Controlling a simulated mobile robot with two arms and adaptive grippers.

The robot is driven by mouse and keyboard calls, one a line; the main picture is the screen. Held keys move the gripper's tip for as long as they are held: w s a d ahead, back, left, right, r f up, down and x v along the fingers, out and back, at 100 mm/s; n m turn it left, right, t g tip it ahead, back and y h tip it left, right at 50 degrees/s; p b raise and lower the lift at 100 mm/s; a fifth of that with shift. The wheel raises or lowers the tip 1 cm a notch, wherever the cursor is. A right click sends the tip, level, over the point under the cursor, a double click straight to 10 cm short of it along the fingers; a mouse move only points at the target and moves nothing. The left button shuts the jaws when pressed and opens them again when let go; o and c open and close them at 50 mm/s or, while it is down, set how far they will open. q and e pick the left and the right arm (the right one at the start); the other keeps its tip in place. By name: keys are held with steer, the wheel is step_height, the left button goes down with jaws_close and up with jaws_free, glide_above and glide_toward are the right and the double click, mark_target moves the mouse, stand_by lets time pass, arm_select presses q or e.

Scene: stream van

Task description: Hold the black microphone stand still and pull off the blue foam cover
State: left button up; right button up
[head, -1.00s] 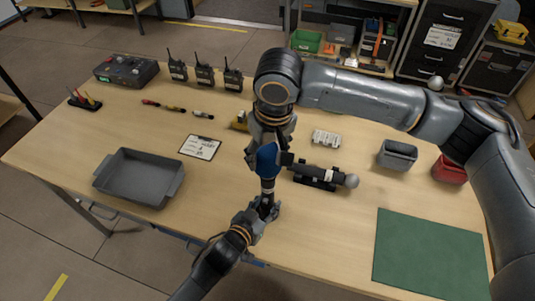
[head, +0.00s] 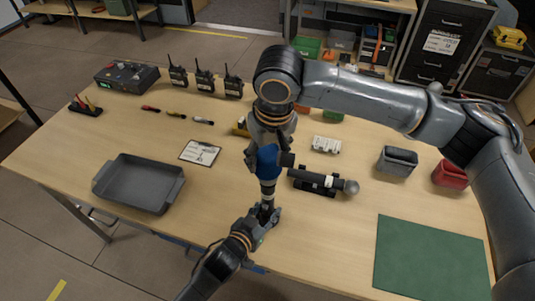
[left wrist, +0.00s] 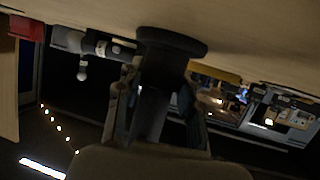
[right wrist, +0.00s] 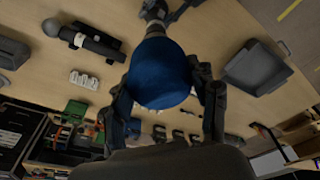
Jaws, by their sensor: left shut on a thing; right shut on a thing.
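The blue foam cover (head: 268,160) is between the fingers of my right gripper (head: 267,150), which is shut on it from above. The cover also fills the middle of the right wrist view (right wrist: 160,72). My left gripper (head: 264,212) is shut on the black microphone stand (head: 267,192) near the table's front edge. In the left wrist view the dark stand (left wrist: 155,95) stands between the fingers, with a round black disc on it. Whether the cover still touches the microphone is hidden by the right gripper.
A grey tray (head: 138,184), a clipboard (head: 200,152), a grey bin (head: 397,162), a red bin (head: 450,174) and a green mat (head: 428,258) are on the table. Radios (head: 205,79) stand at the back.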

mark_target(267, 150)
steer(key=shift+r, duration=0.1)
steer(key=shift+r, duration=1.4)
arm_select(q)
steer(key=o, duration=1.3)
steer(key=v, duration=1.2)
